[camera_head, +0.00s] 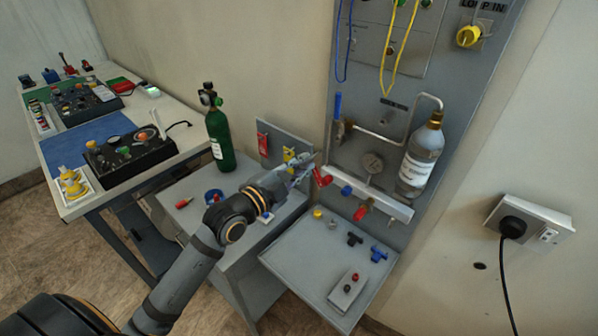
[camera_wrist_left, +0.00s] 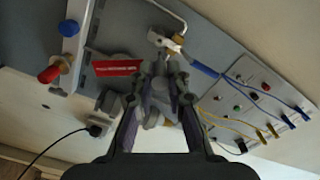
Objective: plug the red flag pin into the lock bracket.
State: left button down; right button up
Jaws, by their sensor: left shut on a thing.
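My left gripper (camera_head: 308,170) is in front of the wall panel's lower left part. It is shut on the red flag pin; the red flag (camera_head: 322,177) sticks out on its right. In the left wrist view the flag (camera_wrist_left: 118,67), with white lettering, lies left of my fingertips (camera_wrist_left: 165,82); the pin itself is mostly hidden. The brass valve (camera_wrist_left: 172,42) with a blue lever (camera_wrist_left: 205,70) shows just beyond the fingertips. I cannot surely pick out the lock bracket or tell whether the pin touches it. My right gripper is not in view.
A bottle (camera_head: 421,158) and bent pipe stand on the panel's right. A rail with a blue knob (camera_head: 347,190) and red knob (camera_head: 362,211) runs below. A tray (camera_head: 290,255) with small parts sits beneath. A green cylinder (camera_head: 219,135) and a tag board (camera_head: 270,145) are left.

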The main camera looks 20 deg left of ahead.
aim_at(312, 160)
pick_arm(q)
jog(key=b+x, duration=0.2)
jog(key=b, duration=0.1)
jog(key=shift+w+d+f, duration=0.2)
jog(key=shift+d, duration=0.1)
jog(key=shift+w+d+b, duration=0.1)
jog(key=shift+w+b, duration=0.25)
jog(key=shift+w+d+r, duration=0.1)
jog(key=shift+w+d, duration=0.05)
jog(key=shift+w, duration=0.3)
jog(key=shift+w+d+r, duration=0.15)
jog(key=shift+w, duration=0.25)
jog(key=shift+b, duration=0.55)
jog(key=shift+x, duration=0.85)
jog(key=shift+b+x, duration=0.6)
jog(key=shift+x, duration=1.25)
jog(key=c, duration=1.2)
grip_release()
